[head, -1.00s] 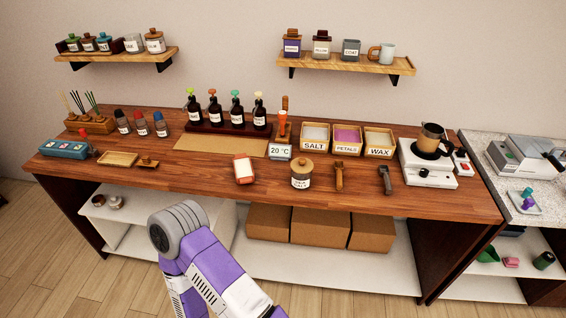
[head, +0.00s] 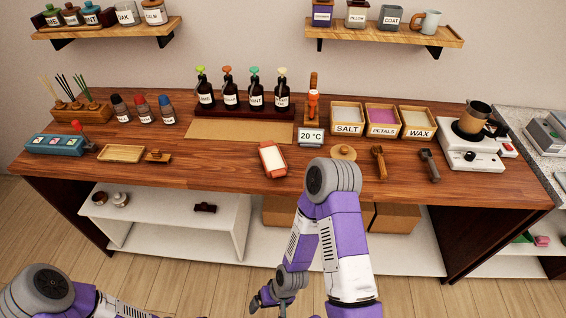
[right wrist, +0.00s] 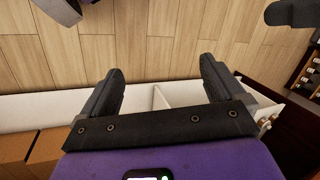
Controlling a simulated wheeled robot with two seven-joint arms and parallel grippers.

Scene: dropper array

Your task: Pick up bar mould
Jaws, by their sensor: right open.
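What looks like the bar mould is a small red-orange rimmed block with a white top (head: 273,158), lying tilted on the wooden table near its front edge. My right gripper (head: 272,298) is low in front of the table in the head view, below and apart from the mould. In the right wrist view its two dark fingers (right wrist: 163,82) are spread with nothing between them; floor and a white shelf show beyond. My left arm shows only at the lower left of the head view; its gripper is out of view.
My right arm partly hides a wooden-lidded jar (head: 343,153) right of the mould. Two wooden-handled tools (head: 379,162) (head: 428,165) lie further right. A 20 °C display (head: 311,137) stands behind.

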